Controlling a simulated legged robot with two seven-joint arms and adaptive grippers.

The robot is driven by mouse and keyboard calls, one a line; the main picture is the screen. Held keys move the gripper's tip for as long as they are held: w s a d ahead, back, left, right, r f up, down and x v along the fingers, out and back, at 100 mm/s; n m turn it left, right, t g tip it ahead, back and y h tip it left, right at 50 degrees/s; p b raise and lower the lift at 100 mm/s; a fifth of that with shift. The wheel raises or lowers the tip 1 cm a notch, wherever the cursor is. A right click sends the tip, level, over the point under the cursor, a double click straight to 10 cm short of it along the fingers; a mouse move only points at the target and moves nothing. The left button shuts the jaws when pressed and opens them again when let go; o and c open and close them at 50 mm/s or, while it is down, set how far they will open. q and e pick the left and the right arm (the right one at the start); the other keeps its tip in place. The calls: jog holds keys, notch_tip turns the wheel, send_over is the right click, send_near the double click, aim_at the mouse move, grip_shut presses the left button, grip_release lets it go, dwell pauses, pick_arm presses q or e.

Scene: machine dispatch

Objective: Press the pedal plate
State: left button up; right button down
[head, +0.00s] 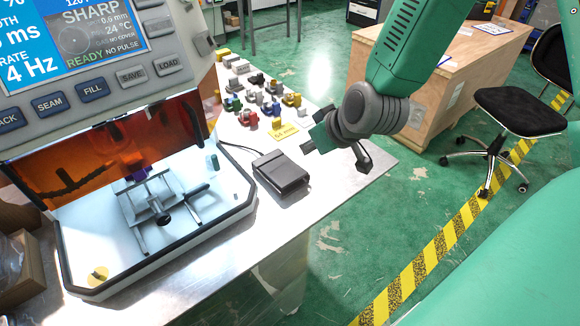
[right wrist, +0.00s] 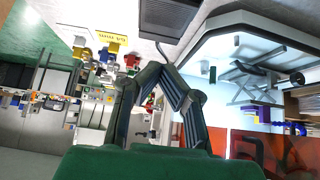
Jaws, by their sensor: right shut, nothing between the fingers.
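The pedal (head: 281,170) is a dark grey, box-like unit with a ribbed top plate. It lies on the table to the right of the machine's open tray, with a cable behind it. My right gripper (head: 308,147) is shut and empty, just right of the pedal and apart from it in the picture. The height between them is hard to judge. In the right wrist view the pedal (right wrist: 170,16) shows at the top edge, partly cut off, beyond the gripper's fingertips (right wrist: 168,76). My left gripper is not in view.
The machine's white tray (head: 76,240) holds a metal fixture (head: 150,203) under an orange shield (head: 100,150). A yellow card (head: 285,131) and several small coloured parts stand on the table behind the pedal. A wooden crate (head: 445,95) and a chair (head: 515,110) stand beyond. The table's right edge is near.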

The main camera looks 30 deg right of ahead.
send_over(287, 172)
jog(key=s, duration=0.1)
notch_tip(287, 172, down, 8)
jog(key=shift+s+f+b, duration=0.1)
jog(key=shift+b, duration=0.25)
jog(key=shift+s+f, duration=0.25)
jog(key=shift+f, duration=1.5)
